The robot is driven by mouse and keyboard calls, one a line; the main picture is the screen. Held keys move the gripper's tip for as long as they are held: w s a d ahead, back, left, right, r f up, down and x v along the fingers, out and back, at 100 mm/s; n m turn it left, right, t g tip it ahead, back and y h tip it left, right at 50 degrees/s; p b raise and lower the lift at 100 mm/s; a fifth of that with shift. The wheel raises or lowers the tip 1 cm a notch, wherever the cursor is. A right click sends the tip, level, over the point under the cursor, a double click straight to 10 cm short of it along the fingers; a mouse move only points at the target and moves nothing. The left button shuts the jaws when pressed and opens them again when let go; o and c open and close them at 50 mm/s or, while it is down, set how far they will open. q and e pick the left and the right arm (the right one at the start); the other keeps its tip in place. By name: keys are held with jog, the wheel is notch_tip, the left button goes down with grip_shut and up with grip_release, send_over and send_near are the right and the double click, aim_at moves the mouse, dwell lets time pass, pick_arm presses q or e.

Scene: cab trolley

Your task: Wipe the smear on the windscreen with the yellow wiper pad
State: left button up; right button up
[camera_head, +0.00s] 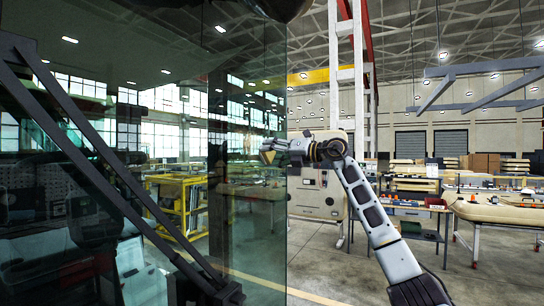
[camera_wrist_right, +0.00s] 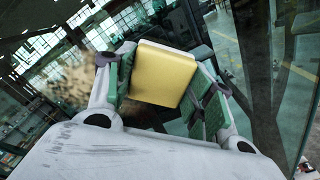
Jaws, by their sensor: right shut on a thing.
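The windscreen (camera_head: 240,110) is a tall dark-tinted glass pane filling the left of the head view, with its right edge upright near the middle. My right gripper (camera_head: 270,151) is at that edge, its fingers overlapping the glass in the picture. It is shut on the yellow wiper pad (camera_wrist_right: 165,75), which sits between the green-lined fingers in the wrist view. The pad shows small in the head view (camera_head: 268,156). A brown mottled patch, seemingly the smear (camera_wrist_right: 75,82), lies left of the pad in the wrist view. I cannot tell whether the pad touches the glass.
Dark diagonal bars (camera_head: 95,150) cross the left of the head view. A yellow rack (camera_head: 178,205) shows through the glass. Workbenches (camera_head: 500,212) stand at the right, and a white-and-red column (camera_head: 358,80) rises behind my arm.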

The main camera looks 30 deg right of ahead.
aim_at(247, 149)
jog(key=shift+r, duration=0.6)
jog(key=shift+s+a, duration=0.1)
jog(key=shift+a, duration=0.1)
jog(key=shift+s+a+b, duration=0.3)
jog(key=shift+s+a, duration=0.1)
jog(key=shift+a, duration=0.25)
jog(key=shift+s+a+b, duration=0.25)
jog(key=shift+s+a, duration=0.1)
jog(key=shift+a, duration=0.3)
jog(key=shift+s+a, duration=0.1)
jog(key=shift+s+a, duration=0.3)
jog(key=shift+a, duration=0.3)
jog(key=shift+s+a+b, duration=0.35)
jog(key=shift+s+a, duration=0.1)
jog(key=shift+a, duration=0.3)
jog(key=shift+a, duration=0.1)
jog(key=shift+s+a+b, duration=0.2)
jog(key=shift+s+a, duration=0.25)
jog(key=shift+a, duration=0.25)
jog(key=shift+s+a+b, duration=0.2)
jog(key=shift+s+a, duration=0.25)
jog(key=shift+a, duration=0.2)
